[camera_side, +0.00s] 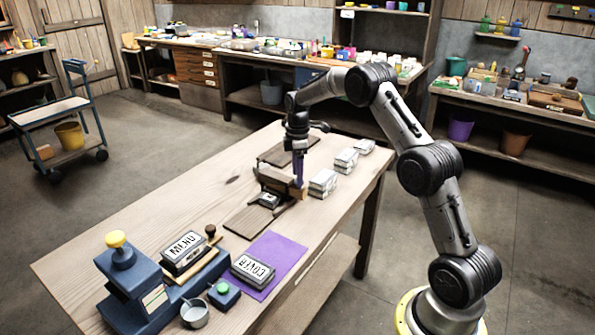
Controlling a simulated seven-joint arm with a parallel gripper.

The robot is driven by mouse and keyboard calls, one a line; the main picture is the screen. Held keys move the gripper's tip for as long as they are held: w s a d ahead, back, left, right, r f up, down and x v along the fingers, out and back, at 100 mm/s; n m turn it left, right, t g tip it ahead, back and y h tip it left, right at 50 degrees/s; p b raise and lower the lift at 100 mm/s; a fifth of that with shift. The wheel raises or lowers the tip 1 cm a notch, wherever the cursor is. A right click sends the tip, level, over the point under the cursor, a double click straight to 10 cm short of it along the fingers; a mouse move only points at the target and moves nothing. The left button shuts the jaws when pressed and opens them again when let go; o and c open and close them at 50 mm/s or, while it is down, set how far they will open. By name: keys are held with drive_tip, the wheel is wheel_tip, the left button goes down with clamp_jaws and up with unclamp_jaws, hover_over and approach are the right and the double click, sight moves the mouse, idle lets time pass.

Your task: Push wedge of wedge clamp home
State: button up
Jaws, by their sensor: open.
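The wedge clamp appears to be the dark brown wooden assembly (272,181) at the middle of the table. A lighter tan wooden piece (297,192), which may be its wedge, shows at its right end. My gripper (298,180) points down directly over that right end, with bluish-purple parts at its tip. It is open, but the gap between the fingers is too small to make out. I cannot tell whether it touches the tan piece, or how deep the wedge sits. A small dark block with a light top (268,200) lies just in front of the assembly.
White stacks (323,183) stand to the right of the clamp, close to the table edge. A brown board (250,219) lies in front. Nearer are a purple sheet (268,252), the COVER block (252,270), the MENU block (184,250) and a blue press (130,285). The table's left side is clear.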

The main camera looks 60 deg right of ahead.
drive_tip(key=shift+r, duration=0.1)
wheel_tip(320, 180, up, 14)
idle(0.5)
drive_tip(key=shift+a+f, duration=0.1)
drive_tip(key=shift+f, duration=0.1)
